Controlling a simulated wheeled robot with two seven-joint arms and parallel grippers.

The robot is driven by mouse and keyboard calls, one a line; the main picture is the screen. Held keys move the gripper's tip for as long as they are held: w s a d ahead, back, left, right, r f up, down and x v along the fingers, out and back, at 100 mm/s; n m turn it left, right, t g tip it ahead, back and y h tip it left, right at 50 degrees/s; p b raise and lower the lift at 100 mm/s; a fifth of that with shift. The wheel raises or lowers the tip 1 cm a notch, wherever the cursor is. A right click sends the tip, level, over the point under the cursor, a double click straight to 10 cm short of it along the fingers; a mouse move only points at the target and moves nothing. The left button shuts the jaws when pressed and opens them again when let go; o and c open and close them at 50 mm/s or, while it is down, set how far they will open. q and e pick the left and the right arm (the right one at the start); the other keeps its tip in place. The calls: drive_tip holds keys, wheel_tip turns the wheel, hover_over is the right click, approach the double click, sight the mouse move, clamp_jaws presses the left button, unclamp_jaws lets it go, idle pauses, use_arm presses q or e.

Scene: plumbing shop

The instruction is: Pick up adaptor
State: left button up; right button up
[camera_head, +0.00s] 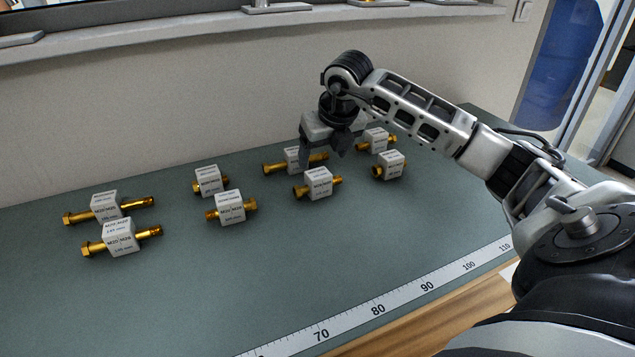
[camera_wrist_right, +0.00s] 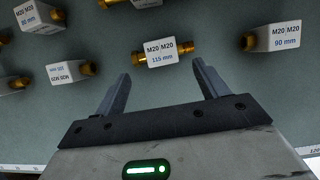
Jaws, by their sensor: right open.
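Several adaptors stand on the bench, each a brass fitting with a white label block. One labelled M20 M20 115 mm (camera_wrist_right: 161,54) lies across the gap just beyond my right fingertips in the right wrist view, apart from them. My right gripper (camera_wrist_right: 164,76) is open and empty. In the head view my right gripper (camera_head: 322,156) hangs over the back part of the bench, partly hiding a brass adaptor (camera_head: 293,157). Another adaptor (camera_head: 319,183) stands in front of it. My left gripper is not in view.
Another M20 M20 adaptor, 90 mm (camera_wrist_right: 276,37), is right of the fingers in the right wrist view. More adaptors stand left on the green bench mat (camera_head: 190,290), such as one pair's front piece (camera_head: 120,236). A ruler (camera_head: 377,310) runs along the front edge. The front middle is clear.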

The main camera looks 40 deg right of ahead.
sight(318, 173)
drive_tip(key=shift+p+x, duration=0.65)
drive_tip(key=shift+x, duration=2.7)
drive_tip(key=shift+w+d+r, duration=0.1)
drive_tip(key=shift+d, duration=0.05)
drive_tip(key=c, duration=1.1)
